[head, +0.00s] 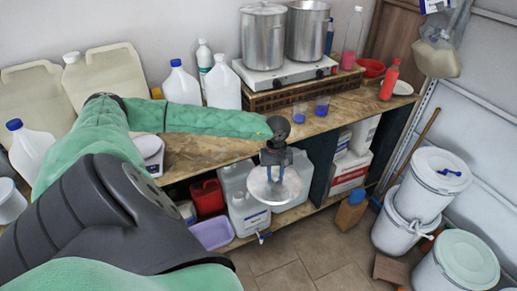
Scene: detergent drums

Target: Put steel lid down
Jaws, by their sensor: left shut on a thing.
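A round, shiny steel lid (275,188) hangs below my left gripper (275,165), which is shut on it at the top. The lid is in the air in front of the wooden counter (205,150), in the middle of the head view. It is clear of the counter top, and the lower shelf shows behind it. Two steel pots stand at the back, a left pot (263,40) and a right pot (307,35). The left pot looks covered; the top of the right pot is too cut off to tell. My right gripper is not in view.
The pots stand on a white stove (285,72) over a brown crate (275,98). Two small blue-based cups (322,105), a red bottle (389,80) and white jugs (222,85) stand on the counter. White drums (432,185) stand at right. Bare counter shows along its front edge.

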